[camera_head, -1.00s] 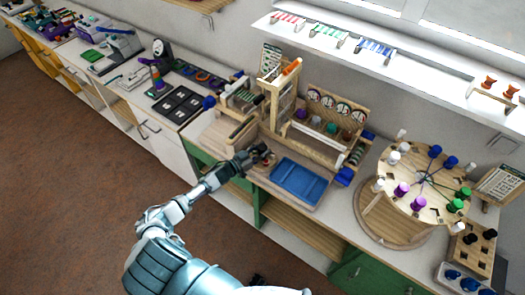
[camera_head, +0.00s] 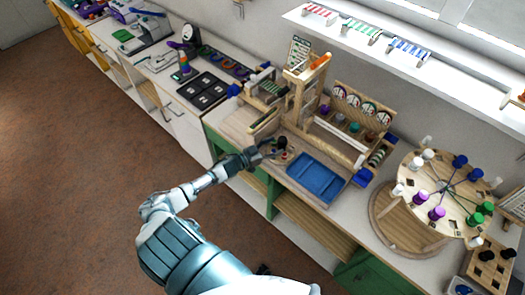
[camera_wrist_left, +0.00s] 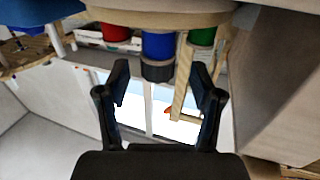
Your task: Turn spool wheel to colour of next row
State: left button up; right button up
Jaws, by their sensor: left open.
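A small round wooden wheel (camera_head: 283,158) with dark and reddish spools stands left of the blue tray (camera_head: 315,178) on the bench. My left gripper (camera_head: 266,151) is open and empty, just left of this wheel. In the left wrist view the picture looks upside down: a round wooden disc (camera_wrist_left: 165,14) carries a red spool (camera_wrist_left: 115,33), a blue spool (camera_wrist_left: 158,46) and a green spool (camera_wrist_left: 202,37). The open fingers (camera_wrist_left: 160,95) point toward the blue spool, apart from it as far as I can tell. My right gripper is not in view.
A wooden bead-board frame (camera_head: 303,92) stands behind the wheel, with a rack of round dials (camera_head: 361,108) beside it. A large round stand (camera_head: 410,185) with white, blue, green and purple spools is at the right. Sample strips lie on the white shelf (camera_head: 335,33).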

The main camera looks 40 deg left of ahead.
pick_arm(q)
jog(key=v, duration=0.8)
jog(key=s+f+n+g+y, duration=0.15)
jog(key=s+f, duration=0.35)
jog(key=f, duration=0.5)
jog(key=s+a+f+n+g+y, duration=0.1)
jog(key=s+f+g+y, duration=0.25)
jog(key=f, duration=0.65)
jog(key=s+f+n+g+y, duration=0.15)
jog(key=s+f, duration=0.35)
jog(key=f, duration=0.5)
jog(key=s+d+f+g, duration=0.3)
jog(key=s+d+f, duration=0.2)
jog(key=s, duration=0.5)
jog(key=s+d+f+m+g, duration=0.1)
jog(key=s+d+f+g, duration=0.2)
jog(key=s+d+f, duration=0.3)
jog(key=s+d+f+m+g, duration=0.1)
jog(key=s+d+f+g, duration=0.2)
jog(key=s, duration=1.2)
jog(key=d+f, duration=0.3)
jog(key=f, duration=0.1)
